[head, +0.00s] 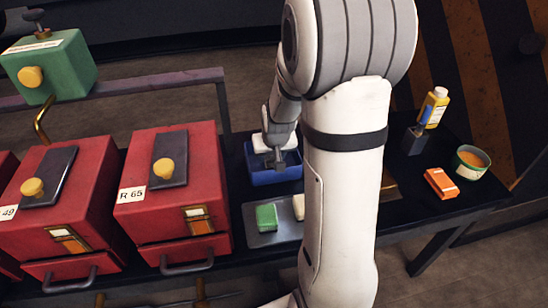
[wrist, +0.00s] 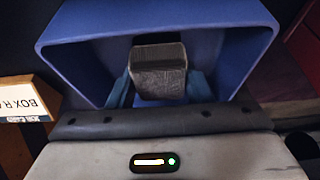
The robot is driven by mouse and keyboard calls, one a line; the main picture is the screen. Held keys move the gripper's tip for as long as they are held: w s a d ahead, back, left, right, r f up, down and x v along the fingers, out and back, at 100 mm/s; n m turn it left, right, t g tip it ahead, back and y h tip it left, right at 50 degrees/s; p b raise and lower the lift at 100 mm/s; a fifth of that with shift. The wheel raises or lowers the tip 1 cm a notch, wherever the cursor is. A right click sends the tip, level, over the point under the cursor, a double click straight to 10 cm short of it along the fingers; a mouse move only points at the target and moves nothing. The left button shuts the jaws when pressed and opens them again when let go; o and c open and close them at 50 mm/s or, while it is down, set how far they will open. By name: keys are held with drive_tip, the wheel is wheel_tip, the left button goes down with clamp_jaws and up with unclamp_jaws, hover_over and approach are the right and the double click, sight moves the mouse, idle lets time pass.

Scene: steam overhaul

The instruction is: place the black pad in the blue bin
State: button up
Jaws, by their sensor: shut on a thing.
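The blue bin (head: 262,178) stands on the dark bench, right of the red boxes. It also fills the upper part of the wrist view (wrist: 85,50). My gripper (head: 277,163) is over the bin, pointing down into its opening. In the wrist view the black pad (wrist: 158,72) looks dark grey and worn. My gripper (wrist: 160,88) is shut on it, with one finger on each side. The pad appears within the bin's rim in that view. I cannot tell whether it touches the floor of the bin. In the head view the pad is hard to make out.
A grey tray (head: 256,240) with a green block (head: 266,217) and a cream block (head: 298,206) lies before the bin. Red boxes (head: 172,195) stand left. An orange block (head: 441,183), a bowl (head: 471,161) and a yellow bottle (head: 434,107) stand right.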

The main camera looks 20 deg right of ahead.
drive_tip(key=shift+f, duration=0.3)
drive_tip(key=shift+f, duration=0.1)
drive_tip(key=o, duration=1.1)
drive_tip(key=shift+c, duration=0.2)
drive_tip(key=shift+s+r, duration=0.1)
drive_tip(key=shift+r, duration=0.2)
drive_tip(key=d+p+v, duration=0.1)
drive_tip(key=p+v, duration=0.2)
drive_tip(key=v, duration=0.8)
drive_tip(key=s+a+r+n+g, duration=0.1)
drive_tip(key=s+a, duration=0.4)
drive_tip(key=s, duration=0.3)
drive_tip(key=s+a+r+n+g, duration=0.1)
drive_tip(key=s+a+r, duration=0.1)
drive_tip(key=s+a, duration=0.3)
drive_tip(key=s, duration=0.3)
drive_tip(key=shift+s+r+g+y, duration=0.15)
drive_tip(key=shift+s+g+y, duration=0.2)
drive_tip(key=shift+g+y, duration=0.05)
